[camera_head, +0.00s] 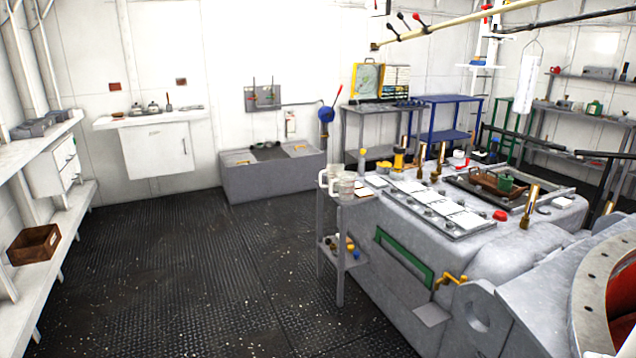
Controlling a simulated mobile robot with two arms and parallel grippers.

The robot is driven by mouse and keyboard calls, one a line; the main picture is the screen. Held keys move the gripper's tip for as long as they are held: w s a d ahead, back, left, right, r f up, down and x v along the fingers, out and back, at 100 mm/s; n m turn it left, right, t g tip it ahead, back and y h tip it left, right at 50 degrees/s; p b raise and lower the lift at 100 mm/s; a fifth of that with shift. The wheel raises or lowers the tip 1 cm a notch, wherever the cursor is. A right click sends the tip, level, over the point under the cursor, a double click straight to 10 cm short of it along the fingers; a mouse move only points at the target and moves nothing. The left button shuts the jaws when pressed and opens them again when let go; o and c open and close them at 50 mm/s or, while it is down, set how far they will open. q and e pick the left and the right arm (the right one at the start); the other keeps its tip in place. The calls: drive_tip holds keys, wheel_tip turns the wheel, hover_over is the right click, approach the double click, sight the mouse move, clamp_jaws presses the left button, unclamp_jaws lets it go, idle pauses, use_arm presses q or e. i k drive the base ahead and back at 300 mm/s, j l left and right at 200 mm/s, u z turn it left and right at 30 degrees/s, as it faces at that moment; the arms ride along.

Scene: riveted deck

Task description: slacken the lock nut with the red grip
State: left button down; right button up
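I cannot pick out a lock nut with certainty. A lever with a red grip (337,92) rises from a blue rounded head (326,114) on a grey post beside the machine. Small red parts also show on top of the grey machine (395,272): a red piece (500,215) near its front edge and a red-and-white piece (460,163) farther back. They are too small to tell what they are. Neither of my grippers is in view.
The dark ribbed floor (190,270) is open at left and centre. A shelf with a wooden crate (34,244) runs along the left. A low grey chest (272,175) and a blue table (445,115) stand at the back. Overhead bars (450,25) cross the upper right.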

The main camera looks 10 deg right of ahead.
sight(415, 16)
drive_tip(key=i+z, duration=0.15)
drive_tip(key=i, duration=0.4)
drive_tip(key=i+z, duration=0.1)
drive_tip(key=i, duration=0.5)
drive_tip(key=i+j+z, duration=0.15)
drive_tip(key=i, duration=0.4)
drive_tip(key=i+j+z, duration=0.15)
drive_tip(key=i, duration=0.4)
drive_tip(key=i+j+z, duration=0.25)
drive_tip(key=i+z, duration=0.15)
drive_tip(key=i+j+z, duration=0.4)
drive_tip(key=i, duration=0.15)
drive_tip(key=i+j+z, duration=0.4)
drive_tip(key=j, duration=0.15)
